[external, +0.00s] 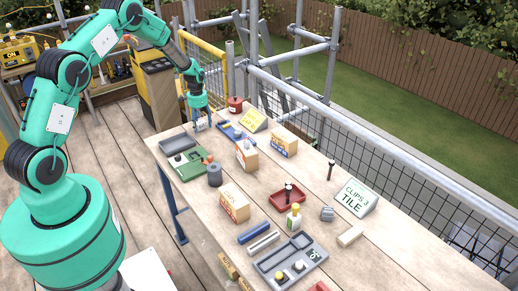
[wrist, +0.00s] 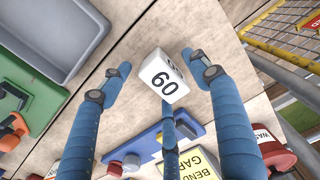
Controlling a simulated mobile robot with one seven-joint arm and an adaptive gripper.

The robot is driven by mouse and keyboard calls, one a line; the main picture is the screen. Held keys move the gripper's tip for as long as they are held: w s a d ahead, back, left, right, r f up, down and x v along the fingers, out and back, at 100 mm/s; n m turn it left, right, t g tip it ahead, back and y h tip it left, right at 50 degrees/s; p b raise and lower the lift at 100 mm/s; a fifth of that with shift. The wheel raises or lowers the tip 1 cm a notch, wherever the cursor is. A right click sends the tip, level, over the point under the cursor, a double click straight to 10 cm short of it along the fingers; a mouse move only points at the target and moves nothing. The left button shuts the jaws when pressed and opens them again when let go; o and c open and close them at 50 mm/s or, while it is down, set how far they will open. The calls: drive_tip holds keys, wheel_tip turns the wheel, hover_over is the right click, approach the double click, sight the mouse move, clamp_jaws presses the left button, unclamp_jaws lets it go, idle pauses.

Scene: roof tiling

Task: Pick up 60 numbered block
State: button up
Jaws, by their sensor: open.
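The white block numbered 60 (wrist: 162,78) stands on the wooden worktop in the wrist view, with its black number facing the camera. My gripper (wrist: 156,66) is open, with blue fingers on the left and right of the block and a third blue finger below it. A gap shows between the block and the side fingers; I cannot tell whether the lower finger touches it. In the external view my gripper (external: 201,119) points down at the far end of the worktop, and the block is mostly hidden among the fingers.
Close to the block are a grey tray (external: 178,144), a green tray (external: 186,170), a blue tool (wrist: 195,132) and a yellow sign (external: 253,120). Several boxes, a red tray (external: 283,201) and a grey divided tray (external: 268,269) occupy the nearer worktop. A scaffold rail runs along the right edge.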

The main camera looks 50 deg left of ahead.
sight(200, 124)
drive_tip(key=c, duration=1.3)
drive_tip(key=shift+o, duration=0.2)
drive_tip(key=shift+r, duration=0.15)
drive_tip(key=shift+r, duration=0.9)
drive_tip(key=shift+s+d+r, duration=0.15)
drive_tip(key=shift+s+r, duration=0.2)
drive_tip(key=shift+r, duration=0.45)
drive_tip(key=s+d, duration=0.2)
drive_tip(key=s, duration=0.2)
drive_tip(key=s+d+r, duration=0.1)
drive_tip(key=s+d, duration=0.1)
drive_tip(key=s, duration=0.3)
drive_tip(key=s+d, duration=0.3)
drive_tip(key=s, duration=0.1)
drive_tip(key=shift+s+d+r, duration=0.1)
drive_tip(key=shift+s+r, duration=0.05)
drive_tip(key=shift+s, duration=0.1)
